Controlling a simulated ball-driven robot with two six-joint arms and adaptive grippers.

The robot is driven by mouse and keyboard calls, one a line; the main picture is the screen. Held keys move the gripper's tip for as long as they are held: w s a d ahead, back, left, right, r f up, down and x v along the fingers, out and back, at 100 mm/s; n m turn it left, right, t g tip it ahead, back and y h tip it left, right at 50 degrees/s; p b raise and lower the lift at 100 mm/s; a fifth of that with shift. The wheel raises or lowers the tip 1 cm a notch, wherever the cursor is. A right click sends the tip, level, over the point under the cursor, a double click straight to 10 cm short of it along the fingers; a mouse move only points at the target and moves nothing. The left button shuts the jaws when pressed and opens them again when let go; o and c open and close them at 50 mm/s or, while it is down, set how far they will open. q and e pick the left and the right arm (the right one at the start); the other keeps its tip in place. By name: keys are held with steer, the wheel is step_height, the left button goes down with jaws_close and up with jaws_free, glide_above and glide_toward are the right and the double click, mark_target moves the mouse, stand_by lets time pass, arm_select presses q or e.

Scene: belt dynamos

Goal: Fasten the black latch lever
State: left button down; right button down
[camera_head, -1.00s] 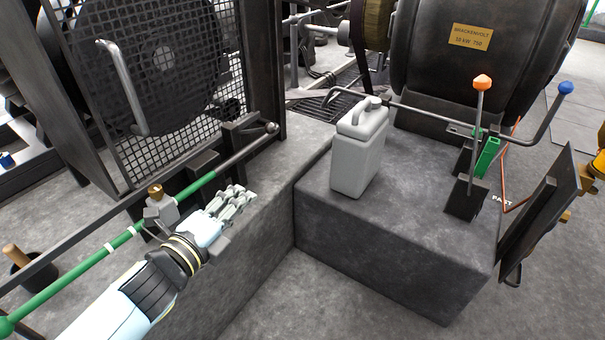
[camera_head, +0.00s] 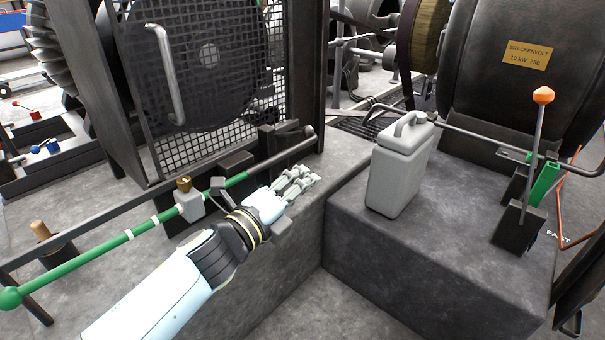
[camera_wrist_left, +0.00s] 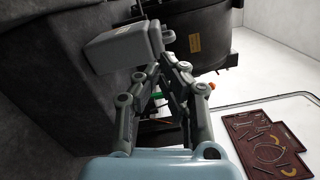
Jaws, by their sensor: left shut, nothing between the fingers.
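A dark bar with a round knob (camera_head: 309,132) runs along the foot of the mesh guard, in line with a green rod (camera_head: 140,233). It may be the black latch lever, but I cannot tell for certain. My left gripper (camera_head: 303,180) is shut and empty, in front of and below the knob in the picture, apart from it. In the left wrist view, my left gripper (camera_wrist_left: 168,66) points toward the grey canister (camera_wrist_left: 122,46); no lever shows between its fingers. My right gripper is not in view.
The grey canister (camera_head: 400,168) stands on the right block (camera_head: 455,235). An orange-knobbed lever (camera_head: 543,96) and green bracket (camera_head: 545,184) stand farther right. The mesh guard (camera_head: 225,110) rises behind my left gripper. A brass-topped fitting (camera_head: 188,203) sits on the green rod.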

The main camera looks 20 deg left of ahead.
arm_select(q)
steer(key=w+a+r+b, duration=0.1)
steer(key=w, duration=0.8)
steer(key=shift+w+a+r, duration=0.15)
steer(key=shift+w, duration=0.1)
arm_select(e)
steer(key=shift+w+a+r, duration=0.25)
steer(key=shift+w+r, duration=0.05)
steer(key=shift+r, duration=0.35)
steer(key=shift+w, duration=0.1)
